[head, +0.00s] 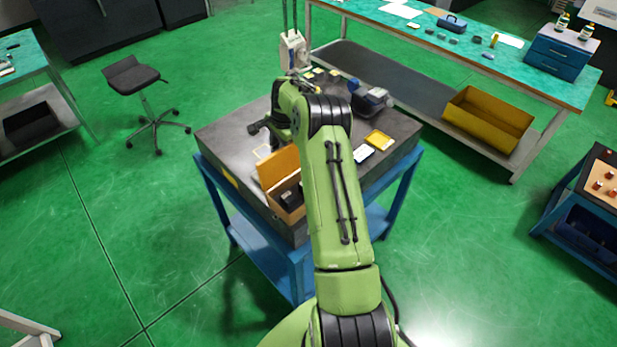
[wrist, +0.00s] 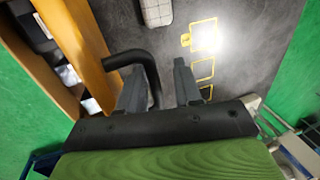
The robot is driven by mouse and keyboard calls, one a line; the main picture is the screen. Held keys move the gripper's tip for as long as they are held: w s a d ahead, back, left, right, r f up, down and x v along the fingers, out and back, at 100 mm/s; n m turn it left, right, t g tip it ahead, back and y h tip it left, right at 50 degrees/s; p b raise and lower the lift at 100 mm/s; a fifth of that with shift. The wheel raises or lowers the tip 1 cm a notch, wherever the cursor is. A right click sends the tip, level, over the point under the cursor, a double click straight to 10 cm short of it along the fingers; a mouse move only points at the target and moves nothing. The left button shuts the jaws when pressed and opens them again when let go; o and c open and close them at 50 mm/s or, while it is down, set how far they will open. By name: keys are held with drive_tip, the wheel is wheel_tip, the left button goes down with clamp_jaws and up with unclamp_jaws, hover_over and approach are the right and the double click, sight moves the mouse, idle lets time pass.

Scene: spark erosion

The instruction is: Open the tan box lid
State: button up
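The tan box (head: 292,209) sits on the dark tabletop, partly hidden behind my arm. Its tan lid (head: 278,166) stands raised, and dark items show inside the box. In the wrist view the lid (wrist: 84,48) is a tilted tan panel at the left, with the box interior beyond it. A bent black handle (wrist: 150,66) sticks out from the lid and passes between the fingers of my gripper (wrist: 160,80). The fingers are apart, with a visible gap between the handle and the right finger. Contact with the left finger is unclear.
The blue-legged table (head: 225,130) also holds a yellow tray (head: 378,140), a white card and a dark machine part (head: 370,98). A long green-topped bench (head: 400,22) stands behind it. A black stool (head: 135,78) is at left. Green floor around the table is clear.

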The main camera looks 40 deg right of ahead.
drive_tip(key=w+p+v, duration=0.1)
drive_tip(key=v, duration=0.5)
drive_tip(key=shift+w+r+p, duration=0.3)
drive_tip(key=shift+r, duration=0.15)
drive_tip(key=s+a+r+n+t+h+b, duration=0.1)
drive_tip(key=s+a+r+n+b, duration=0.2)
drive_tip(key=s+a+r+n, duration=0.35)
drive_tip(key=s+a+r+n+b, duration=0.25)
drive_tip(key=s+a+r, duration=0.5)
drive_tip(key=a, duration=0.45)
drive_tip(key=s+a+f+n+b, duration=0.1)
drive_tip(key=s+a+n, duration=0.1)
drive_tip(key=s, duration=0.5)
drive_tip(key=s+a+f+n+t+b, duration=0.1)
drive_tip(key=s+a+f+n, duration=0.1)
drive_tip(key=s, duration=0.5)
drive_tip(key=s+a+f+n+y+b, duration=0.1)
drive_tip(key=s+a+f+n, duration=0.1)
drive_tip(key=s, duration=0.5)
drive_tip(key=a+n, duration=0.1)
drive_tip(key=n, duration=0.1)
drive_tip(key=shift+n+t, duration=0.3)
drive_tip(key=shift+t, duration=0.1)
